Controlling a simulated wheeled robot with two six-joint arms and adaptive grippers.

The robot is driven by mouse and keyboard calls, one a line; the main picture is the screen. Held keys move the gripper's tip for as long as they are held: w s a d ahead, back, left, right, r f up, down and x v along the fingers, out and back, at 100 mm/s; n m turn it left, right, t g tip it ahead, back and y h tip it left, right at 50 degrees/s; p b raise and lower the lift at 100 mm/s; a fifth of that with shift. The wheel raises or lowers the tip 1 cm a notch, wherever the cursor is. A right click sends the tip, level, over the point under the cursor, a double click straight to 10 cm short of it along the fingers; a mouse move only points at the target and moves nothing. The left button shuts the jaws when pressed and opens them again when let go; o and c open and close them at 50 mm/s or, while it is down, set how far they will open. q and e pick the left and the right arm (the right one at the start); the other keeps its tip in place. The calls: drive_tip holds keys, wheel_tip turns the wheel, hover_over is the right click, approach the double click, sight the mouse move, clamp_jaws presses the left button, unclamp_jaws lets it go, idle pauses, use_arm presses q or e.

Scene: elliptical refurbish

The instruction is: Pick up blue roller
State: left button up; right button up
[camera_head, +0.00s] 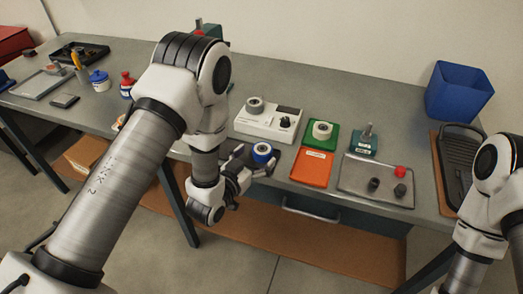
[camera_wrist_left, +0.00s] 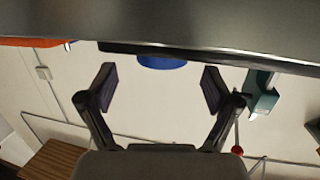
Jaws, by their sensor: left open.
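The blue roller (camera_head: 262,152) is a short blue ring with a pale centre, near the front edge of the grey table. My left gripper (camera_head: 256,163) is open just in front of it, its fingers spread and empty. In the left wrist view, which looks upside down, a blue piece (camera_wrist_left: 160,62), apparently the roller, shows partly past the gap between the open fingers (camera_wrist_left: 158,80). Its rest is hidden by a grey surface with a dark edge. I cannot tell whether either finger touches the roller. The right arm enters at the right; its gripper is out of view.
Behind the roller stands a white device (camera_head: 250,123) with a grey roll on it. To the right are an orange tray (camera_head: 311,168), a green tray (camera_head: 332,140) and a metal tray (camera_head: 355,180). A blue bin (camera_head: 458,92) stands at the far right.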

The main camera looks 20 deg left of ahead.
sight(259, 153)
use_arm(q)
drive_tip(key=x, duration=0.3)
drive_tip(key=shift+w+a+f, duration=0.1)
drive_tip(key=shift+a+f, duration=0.05)
drive_tip(key=c, duration=1.3)
